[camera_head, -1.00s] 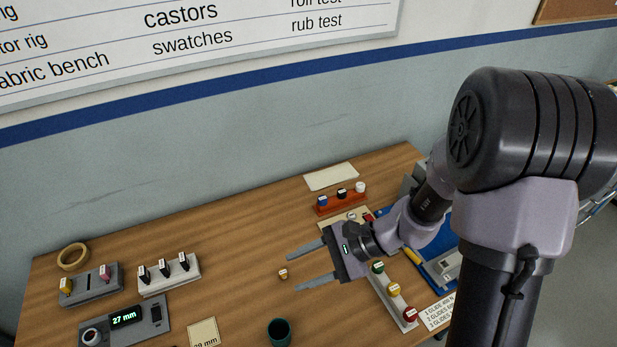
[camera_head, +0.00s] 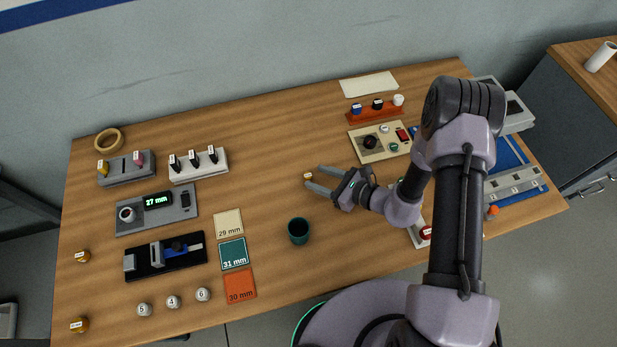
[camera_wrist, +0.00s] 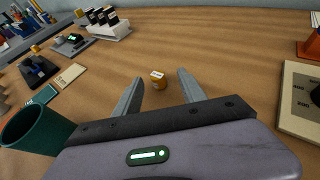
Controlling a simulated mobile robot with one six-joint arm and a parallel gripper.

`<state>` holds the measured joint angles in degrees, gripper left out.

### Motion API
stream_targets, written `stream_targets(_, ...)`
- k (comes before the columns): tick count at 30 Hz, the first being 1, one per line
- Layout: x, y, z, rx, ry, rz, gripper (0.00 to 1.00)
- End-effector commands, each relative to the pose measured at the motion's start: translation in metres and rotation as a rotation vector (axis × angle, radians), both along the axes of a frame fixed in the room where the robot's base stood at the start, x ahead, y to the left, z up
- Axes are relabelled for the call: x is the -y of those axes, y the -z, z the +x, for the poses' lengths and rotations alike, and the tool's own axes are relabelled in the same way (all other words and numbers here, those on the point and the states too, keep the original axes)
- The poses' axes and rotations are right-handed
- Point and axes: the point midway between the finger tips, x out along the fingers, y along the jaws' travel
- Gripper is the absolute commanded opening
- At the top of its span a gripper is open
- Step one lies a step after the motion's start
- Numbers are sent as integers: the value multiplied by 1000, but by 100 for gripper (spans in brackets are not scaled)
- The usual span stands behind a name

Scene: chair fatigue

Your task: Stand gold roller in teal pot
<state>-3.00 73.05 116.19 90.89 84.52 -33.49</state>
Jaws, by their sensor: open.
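A small gold roller (camera_head: 307,175) with a pale marked top stands on the bare wooden table. In the wrist view the roller (camera_wrist: 158,82) shows between the tips of my two fingers, with clear gaps on both sides. My gripper (camera_head: 313,177) is open and empty, low over the table, its fingers pointing left in the head view. The teal pot (camera_head: 298,231) stands upright on the table, nearer the front than the gripper. It also shows at the left edge of the wrist view (camera_wrist: 36,128); its inside looks dark and empty.
Three coloured cards, one marked 31 mm (camera_head: 233,254), lie left of the pot. A grey gauge (camera_head: 156,208) reads 27 mm. Two other gold pieces (camera_head: 82,256) (camera_head: 79,325) are at far left. A beige board (camera_head: 380,143) lies behind my gripper. The table between pot and roller is clear.

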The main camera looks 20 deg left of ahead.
Motion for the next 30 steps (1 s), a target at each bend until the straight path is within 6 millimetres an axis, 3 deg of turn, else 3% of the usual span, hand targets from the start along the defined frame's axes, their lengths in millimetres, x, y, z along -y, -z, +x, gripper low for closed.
stream_targets(3, -24, 12, 2, 1, -6, 1, 48)
stream_targets(6, -35, 17, 7, 1, -4, 0, 48)
stream_targets(13, -38, 16, 8, 0, -1, 0, 48)
stream_targets(21, -38, 16, 8, 0, -1, 0, 0)
stream_targets(30, -38, 15, 8, 1, -1, 0, 0)
